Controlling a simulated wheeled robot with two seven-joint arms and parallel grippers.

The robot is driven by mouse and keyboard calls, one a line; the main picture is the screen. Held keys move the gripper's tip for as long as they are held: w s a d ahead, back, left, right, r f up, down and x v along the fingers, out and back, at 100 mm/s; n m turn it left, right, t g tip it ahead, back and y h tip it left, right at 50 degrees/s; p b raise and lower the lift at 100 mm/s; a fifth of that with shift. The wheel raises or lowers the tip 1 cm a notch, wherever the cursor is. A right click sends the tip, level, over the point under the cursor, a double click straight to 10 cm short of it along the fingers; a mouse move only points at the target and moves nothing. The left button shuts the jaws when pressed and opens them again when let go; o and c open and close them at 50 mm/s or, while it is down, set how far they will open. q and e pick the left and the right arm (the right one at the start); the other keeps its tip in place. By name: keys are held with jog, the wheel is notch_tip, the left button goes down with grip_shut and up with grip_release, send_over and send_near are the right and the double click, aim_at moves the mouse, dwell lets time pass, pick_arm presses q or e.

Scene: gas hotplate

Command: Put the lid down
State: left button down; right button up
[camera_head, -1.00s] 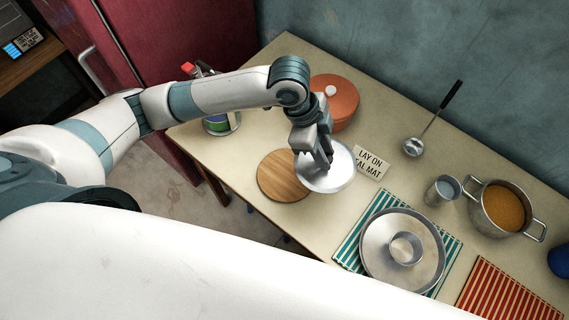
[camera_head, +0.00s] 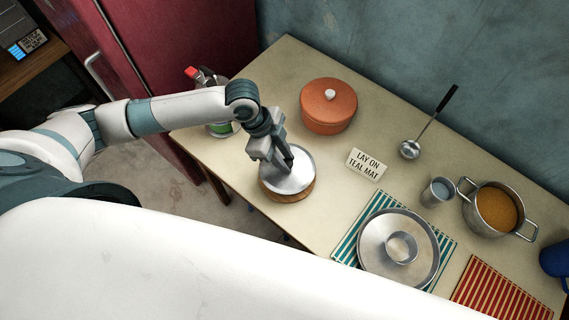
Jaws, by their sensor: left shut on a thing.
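My left gripper (camera_head: 287,162) is shut on the silver lid (camera_head: 298,178). The lid is over the round wooden board (camera_head: 284,196) and covers most of it. I cannot tell whether the lid touches the board or is held just above it. The gripper hides the lid's knob. My right gripper is not in view.
A steel pot of orange soup (camera_head: 497,208) stands at the right.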

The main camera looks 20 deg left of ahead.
pick_arm(q)
jog(key=shift+f+p, duration=0.75)
jog(key=shift+f, duration=1.25)
jog(key=shift+f, duration=0.15)
jog(key=c, duration=1.5)
grip_release()
